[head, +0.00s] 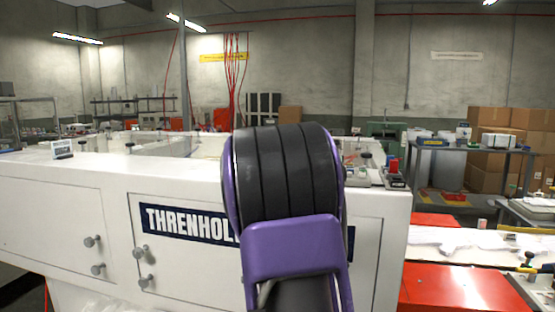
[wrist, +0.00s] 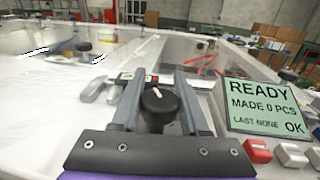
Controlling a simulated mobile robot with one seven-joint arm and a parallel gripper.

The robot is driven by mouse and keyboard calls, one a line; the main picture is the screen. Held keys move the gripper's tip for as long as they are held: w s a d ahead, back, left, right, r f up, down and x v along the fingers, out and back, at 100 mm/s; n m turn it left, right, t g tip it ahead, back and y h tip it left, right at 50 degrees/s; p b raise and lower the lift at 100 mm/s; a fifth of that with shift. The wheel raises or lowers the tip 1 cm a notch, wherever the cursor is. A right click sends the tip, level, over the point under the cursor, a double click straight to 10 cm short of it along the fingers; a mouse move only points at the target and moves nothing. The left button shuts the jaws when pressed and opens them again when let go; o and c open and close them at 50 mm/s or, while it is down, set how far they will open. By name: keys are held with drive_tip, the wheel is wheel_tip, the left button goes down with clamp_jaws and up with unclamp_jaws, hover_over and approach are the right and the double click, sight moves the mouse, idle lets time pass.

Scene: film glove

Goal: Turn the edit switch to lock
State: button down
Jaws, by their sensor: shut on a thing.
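The edit switch looks like a black rotary knob (wrist: 158,106) with a white pointer line on its top, in the lower middle of the wrist view. The pointer line points away from me, close to straight up in the picture. My gripper (wrist: 160,88) has one grey finger on each side of the knob and is shut on it. A small plate with green and red marks (wrist: 136,76) lies just beyond the knob. I cannot read any lock label. In the head view my purple and black arm hides the gripper and the knob.
A display (wrist: 264,106) reading READY, MADE 0 PCS, LAST NONE, OK stands right of the knob. A red button (wrist: 257,150) and white buttons (wrist: 291,154) sit below it. The white THRENHOLD machine (head: 60,205) fills the front.

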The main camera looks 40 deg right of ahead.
idle(0.5)
drive_tip(key=shift+c, duration=2.1)
unclamp_jaws()
